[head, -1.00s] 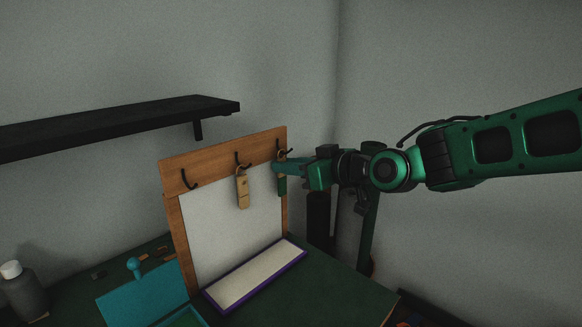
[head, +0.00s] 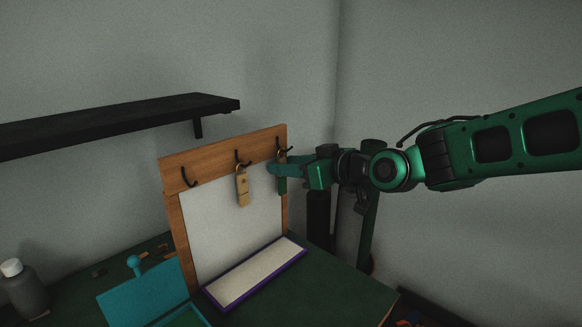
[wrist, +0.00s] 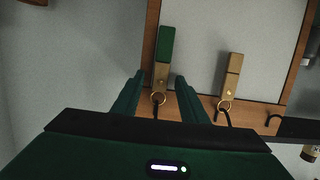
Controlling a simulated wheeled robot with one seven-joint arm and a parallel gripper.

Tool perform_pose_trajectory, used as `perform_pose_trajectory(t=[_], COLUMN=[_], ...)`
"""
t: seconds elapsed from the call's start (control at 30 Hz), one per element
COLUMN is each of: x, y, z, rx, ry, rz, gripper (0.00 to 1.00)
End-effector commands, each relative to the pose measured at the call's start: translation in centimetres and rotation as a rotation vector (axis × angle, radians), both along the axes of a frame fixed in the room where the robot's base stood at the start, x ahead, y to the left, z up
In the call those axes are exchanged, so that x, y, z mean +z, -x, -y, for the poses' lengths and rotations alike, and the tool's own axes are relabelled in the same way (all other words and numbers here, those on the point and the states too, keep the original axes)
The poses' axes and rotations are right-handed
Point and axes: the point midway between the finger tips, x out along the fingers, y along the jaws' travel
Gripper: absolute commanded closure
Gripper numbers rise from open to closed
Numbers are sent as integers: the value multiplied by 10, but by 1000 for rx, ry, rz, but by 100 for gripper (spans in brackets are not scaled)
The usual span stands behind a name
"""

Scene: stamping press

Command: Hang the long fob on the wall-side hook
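The long fob, brass with a green end (wrist: 164,58), hangs by its ring (wrist: 158,99) at the right-hand hook (head: 278,144) of the wooden hook board (head: 222,156). In the wrist view, which shows the board upside down, the ring appears to be around that hook. My gripper (wrist: 159,88) is open, with one finger on each side of the fob's ring end and a gap on both sides. In the head view, my gripper (head: 274,168) partly covers the fob, whose green end (head: 281,186) shows below the fingers.
A shorter tan fob (head: 242,187) hangs on the middle hook. The left hook (head: 188,179) is empty. A purple-rimmed tray (head: 212,298) lies below the board. A black shelf (head: 120,122) juts out at upper left. A bottle (head: 24,290) and teal box (head: 145,292) stand at left.

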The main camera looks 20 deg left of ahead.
Motion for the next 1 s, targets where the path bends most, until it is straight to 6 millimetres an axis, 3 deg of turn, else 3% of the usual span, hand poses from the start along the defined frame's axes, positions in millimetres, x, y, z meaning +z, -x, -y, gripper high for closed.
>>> perform_pose_trajectory(t=[0.17,1.0], x=[1,18], y=[1,26], z=[3,66], rx=[-1,-2], ry=[0,-1], rz=[0,1], gripper=[61,61])
